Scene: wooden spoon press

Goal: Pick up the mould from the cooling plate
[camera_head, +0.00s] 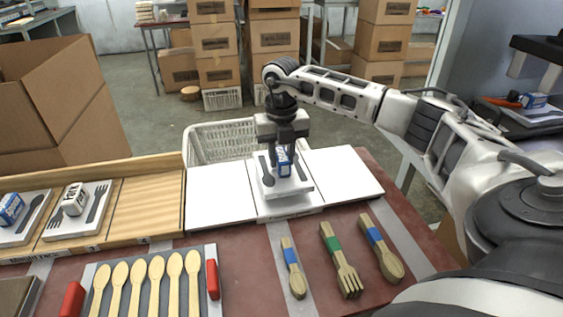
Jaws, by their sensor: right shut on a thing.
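The mould (301,186) is a light grey plate with dark spoon-shaped recesses and a blue-and-white block handle (284,170) on top. It is over the middle panel of the white cooling plate (219,208), about level. I cannot tell whether it still touches that panel or is slightly above it. My right gripper (283,155) points down from above and is shut on the mould's handle, its fingers hiding part of it. My left gripper is not in view.
Two similar moulds (99,189) sit in the wooden tray (148,208) at left. A rack of wooden spoons (155,290) lies in front. Banded utensil bundles (340,262) lie at front right. A white basket (222,138) is behind the plate. The cooling plate's side panels are bare.

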